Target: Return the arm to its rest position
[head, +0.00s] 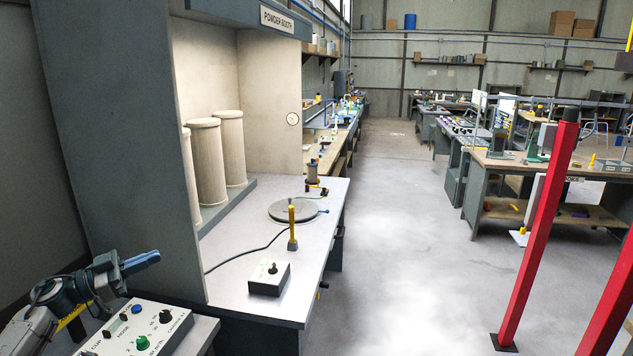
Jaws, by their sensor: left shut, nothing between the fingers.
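My left arm comes in from the lower left. Its gripper (146,261) is shut and empty, with its fingers pointing right. It appears in front of the booth's dark side wall and just above a white control box (140,330) with several knobs. I cannot tell the exact gap between gripper and box. My right gripper is out of view.
A powder booth (120,120) holds several tall beige cylinders (230,148). Its bench (240,235) carries a round grey plate (292,210), a yellow-topped stand (292,228) and a switch box (269,277). A red post (540,230) stands right. The middle floor is clear.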

